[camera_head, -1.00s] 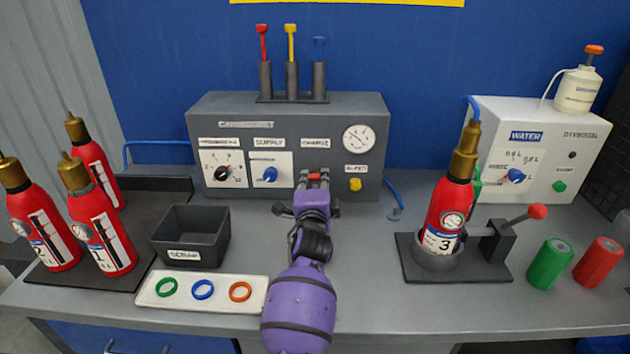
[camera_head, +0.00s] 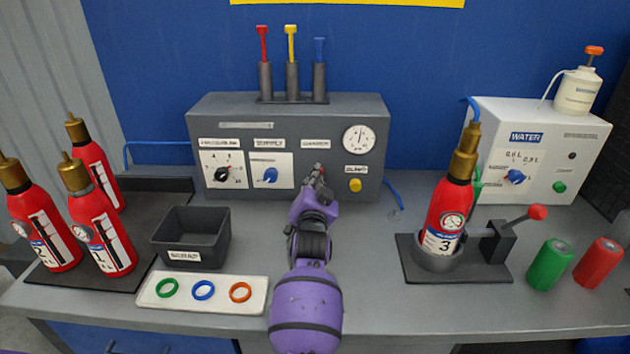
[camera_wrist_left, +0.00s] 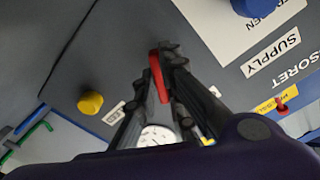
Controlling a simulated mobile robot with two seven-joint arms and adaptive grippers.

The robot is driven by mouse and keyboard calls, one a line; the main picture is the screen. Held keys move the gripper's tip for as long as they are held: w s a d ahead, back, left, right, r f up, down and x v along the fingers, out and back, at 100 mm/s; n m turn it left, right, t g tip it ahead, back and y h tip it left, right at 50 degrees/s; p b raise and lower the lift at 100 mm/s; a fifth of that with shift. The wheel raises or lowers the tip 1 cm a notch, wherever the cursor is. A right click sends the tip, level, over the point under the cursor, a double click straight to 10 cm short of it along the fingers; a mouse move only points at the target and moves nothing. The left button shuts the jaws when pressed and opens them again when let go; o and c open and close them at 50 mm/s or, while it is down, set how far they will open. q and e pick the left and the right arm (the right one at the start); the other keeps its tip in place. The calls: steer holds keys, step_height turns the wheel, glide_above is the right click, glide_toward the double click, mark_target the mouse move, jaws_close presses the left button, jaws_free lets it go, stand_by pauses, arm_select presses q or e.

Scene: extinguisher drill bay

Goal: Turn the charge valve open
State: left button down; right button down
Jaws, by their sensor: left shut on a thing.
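The charge valve's red handle (camera_wrist_left: 158,78) shows in the left wrist view, between the fingers of my left gripper (camera_wrist_left: 168,80). The fingers are shut on it. In the head view my left gripper (camera_head: 318,176) is at the front of the grey charging panel (camera_head: 330,115), below the right-hand label. The gripper hides the valve there, and its wrist is rolled to a tilt. My right gripper is in neither view.
A gauge (camera_head: 359,140) and yellow button (camera_head: 355,185) are right of my gripper; a blue supply knob (camera_head: 270,175) is left. A black bin (camera_head: 190,237) and white ring tray (camera_head: 203,307) stand front left. Extinguisher 3 (camera_head: 448,207) stands in a holder at right.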

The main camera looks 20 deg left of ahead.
arm_select(q)
steer(key=n+p, duration=0.1)
steer(key=n, duration=0.5)
stand_by(0.7)
steer(key=c, duration=1.8)
jaws_free()
steer(key=shift+c, duration=0.2)
steer(key=v, duration=1.2)
steer(key=shift+s, duration=0.15)
